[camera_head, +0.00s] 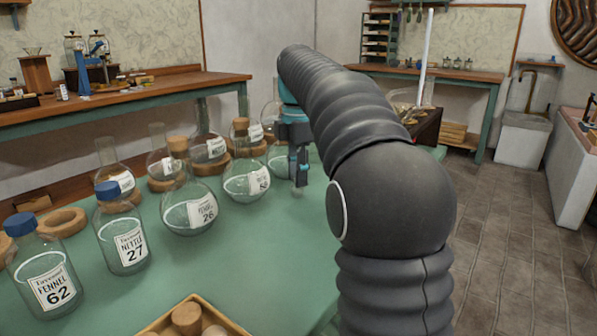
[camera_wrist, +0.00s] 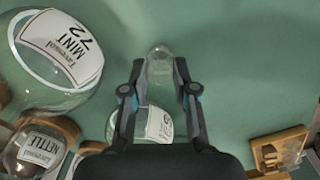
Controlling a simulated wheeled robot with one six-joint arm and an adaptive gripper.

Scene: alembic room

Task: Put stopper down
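My gripper (camera_head: 300,183) points down over the green table top (camera_head: 265,265), just right of the row of flasks. In the wrist view its two fingers (camera_wrist: 160,66) stand a little apart, with a small clear, rounded glass piece (camera_wrist: 160,58) filling the gap between the tips. It looks like a glass stopper held there. In the head view this piece cannot be made out. A labelled flask (camera_wrist: 158,124) shows between and below the fingers, partly hidden by my gripper body.
Flasks crowd the left: a cork-topped flask (camera_head: 189,212), a blue-capped nettle bottle (camera_head: 122,240) and a fennel bottle (camera_head: 45,275). The mint flask (camera_wrist: 62,60) is close left in the wrist view. A wooden tray (camera_head: 170,318) holds corks at the front. Bare green surface lies between.

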